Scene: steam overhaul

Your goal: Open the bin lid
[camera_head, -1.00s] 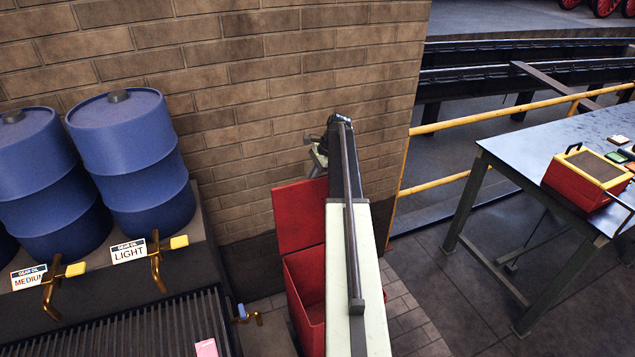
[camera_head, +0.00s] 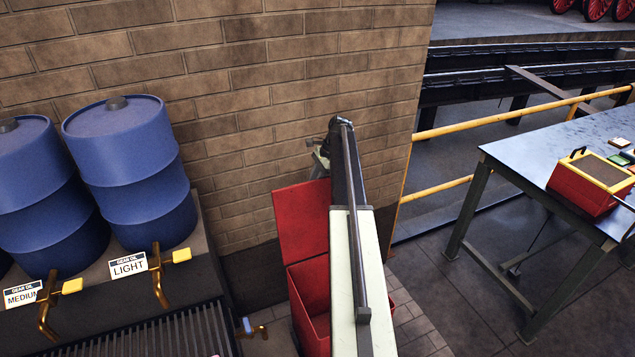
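The red bin (camera_head: 309,290) stands on the floor against the brick wall, partly hidden behind my arm. Its red lid (camera_head: 302,222) is raised upright at the back, so the bin's mouth is open. My arm reaches forward over the bin's right side. My gripper (camera_head: 319,165) shows small beyond the lid's upper right edge, apart from it in the picture. It is partly hidden by the arm, and I cannot tell if its fingers are open or shut.
Blue drums (camera_head: 130,170) with brass taps stand above a dark grated tray (camera_head: 160,335) at the left. A metal table (camera_head: 545,150) with a red box (camera_head: 592,182) is at the right. Yellow railings (camera_head: 440,183) stand behind it. Floor between bin and table is clear.

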